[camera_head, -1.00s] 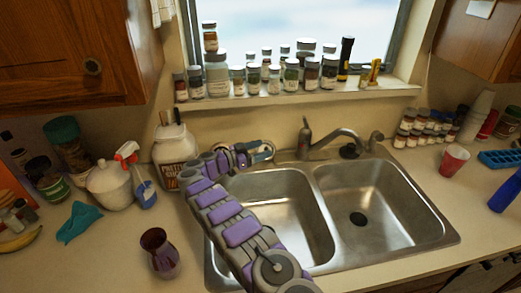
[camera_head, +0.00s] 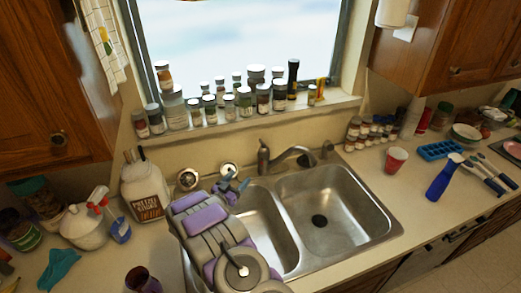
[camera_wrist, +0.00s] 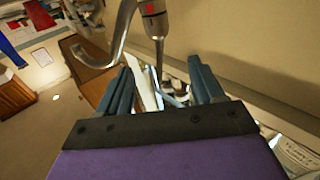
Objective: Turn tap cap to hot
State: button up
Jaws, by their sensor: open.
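The metal tap (camera_head: 264,160) stands behind the double sink, its spout curving right over the right basin. Its cap (camera_head: 263,144) is at the top of the upright body. In the wrist view the tap body (camera_wrist: 157,25) rises just beyond the fingertips, with a red mark on the cap (camera_wrist: 149,9). My gripper (camera_head: 236,179) is left of the tap above the back of the left basin. In the wrist view its blue fingers (camera_wrist: 160,68) are spread apart, with nothing held between them. The tap appears apart from the fingers.
Jars (camera_head: 245,101) line the window sill behind the tap. A large white jug (camera_head: 145,190) stands left of my arm. Small spice jars (camera_head: 367,134) and a red cup (camera_head: 396,159) stand right of the sink. The right basin (camera_head: 335,205) is empty.

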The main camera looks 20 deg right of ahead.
jog(key=s, duration=0.1)
send_near(260, 156)
jog(key=x, duration=0.9)
jog(key=shift+d+f, duration=0.2)
jog(key=shift+d, duration=0.2)
jog(key=shift+c, duration=0.4)
jog(key=c, duration=0.7)
jog(key=shift+w+a, duration=0.1)
jog(key=shift+w, duration=0.05)
jog(key=shift+r+m+g+h+b, duration=0.1)
jog(key=shift+m+g+h+b, duration=0.2)
jog(key=shift+m+g+b, duration=0.25)
